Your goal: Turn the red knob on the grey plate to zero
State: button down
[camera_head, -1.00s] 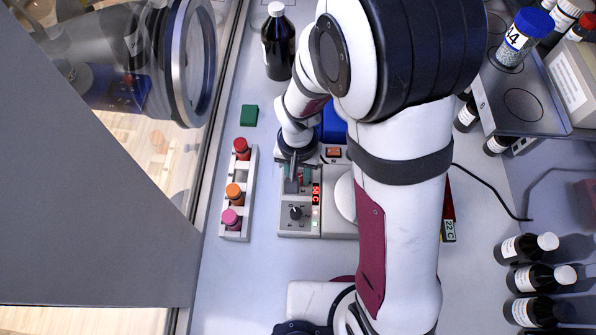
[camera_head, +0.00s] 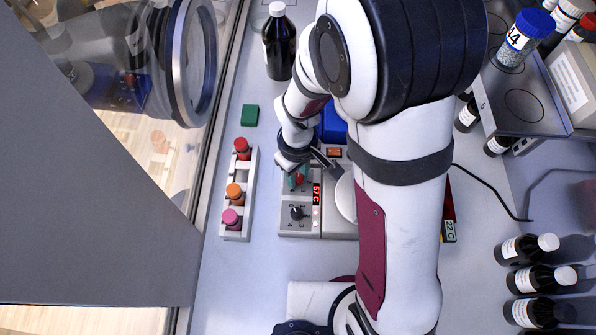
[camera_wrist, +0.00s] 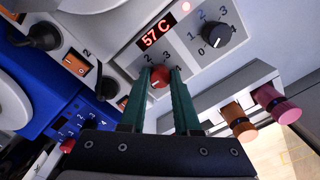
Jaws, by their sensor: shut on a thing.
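The red knob (camera_wrist: 160,77) sits on the grey plate (camera_wrist: 185,62) of the instrument, with printed digits around it; 2, 3 and 4 show in the wrist view. My gripper (camera_wrist: 161,74) has its teal fingers on both sides of the knob and is shut on it. I cannot make out clearly which digit the knob points to. In the head view, the red knob (camera_head: 300,179) shows beside the fingers of my gripper (camera_head: 296,180). The red display (camera_wrist: 158,31) beside the plate reads 57 C.
A black knob (camera_wrist: 216,36) with its own digits sits on the same instrument. A rack (camera_head: 246,205) with red, orange and pink capped vials stands to its left. A blue device (camera_wrist: 62,100) and an orange switch (camera_wrist: 76,63) are close by. A dark bottle (camera_head: 278,45) stands behind.

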aim_at(298, 178)
jog(key=n, duration=0.6)
jog(key=shift+n, duration=0.3)
dwell(0.4)
jog(key=c, duration=0.6)
grip_release()
notch_tip(298, 178, up, 16)
jog(key=shift+f, duration=0.1)
